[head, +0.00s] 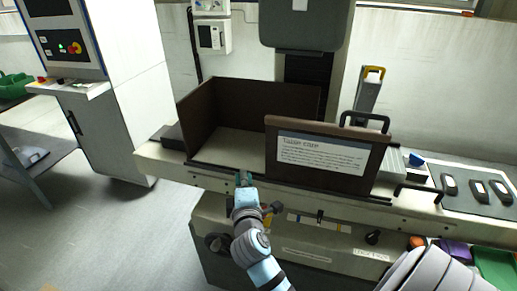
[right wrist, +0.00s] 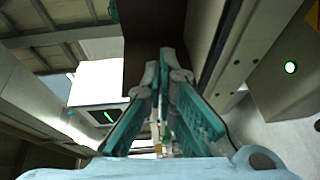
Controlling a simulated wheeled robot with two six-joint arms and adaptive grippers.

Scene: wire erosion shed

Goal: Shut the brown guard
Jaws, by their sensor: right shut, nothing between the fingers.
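The brown guard (head: 376,165) is a dark brown front panel with a white notice on it. It stands at the right part of the machine's front, and the left part of the front is open, showing the pale bed between brown side and back walls. My right gripper (head: 243,178) is just left of the panel's left edge, at the front lip of the opening, apart from the panel as far as I can tell. Its teal fingers (right wrist: 163,100) are together and empty in the right wrist view, with a brown surface (right wrist: 150,35) beyond them. My left gripper is not in view.
A black bar handle (head: 418,187) sticks out right of the panel. A mat (head: 455,205) with several dark items lies further right, near a green tray (head: 495,265). A control cabinet (head: 125,120) stands at the left.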

